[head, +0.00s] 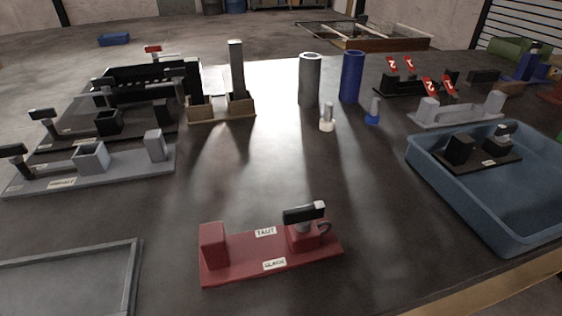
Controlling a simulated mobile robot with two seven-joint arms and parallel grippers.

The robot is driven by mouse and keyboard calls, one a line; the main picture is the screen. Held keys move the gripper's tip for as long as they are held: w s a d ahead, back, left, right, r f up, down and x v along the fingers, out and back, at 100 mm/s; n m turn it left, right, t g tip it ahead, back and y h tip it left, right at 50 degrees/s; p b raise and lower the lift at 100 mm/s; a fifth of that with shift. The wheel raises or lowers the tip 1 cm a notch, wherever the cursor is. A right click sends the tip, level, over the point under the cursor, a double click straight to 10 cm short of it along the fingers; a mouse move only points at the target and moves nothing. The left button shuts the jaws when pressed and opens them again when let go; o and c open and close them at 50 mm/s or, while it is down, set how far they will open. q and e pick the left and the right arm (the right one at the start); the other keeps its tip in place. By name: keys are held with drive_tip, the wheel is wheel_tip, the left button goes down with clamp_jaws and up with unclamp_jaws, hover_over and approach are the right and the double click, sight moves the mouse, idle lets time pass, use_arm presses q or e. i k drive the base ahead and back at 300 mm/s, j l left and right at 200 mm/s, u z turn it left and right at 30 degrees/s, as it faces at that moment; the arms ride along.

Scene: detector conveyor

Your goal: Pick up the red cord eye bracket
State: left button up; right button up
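A dark red bracket (250,252) lies on the dark table at the front, a little left of the picture's middle to just right of it. It has a flat base, a red block at its left end and a second block at its right end. White labels on the base read "TAUT" and what looks like "SLACK". Nothing touches the bracket. Neither of my grippers is in view.
A blue tray (425,180) with a black fixture stands at the right. A grey tray (137,275) is at the front left. Grey and black fixtures (120,168) fill the left side. A grey cylinder (309,82) and a blue cylinder (351,78) stand behind. The table's middle is clear.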

sight(224, 259)
drive_tip(key=l, duration=1.4)
drive_tip(key=i+u, duration=0.05)
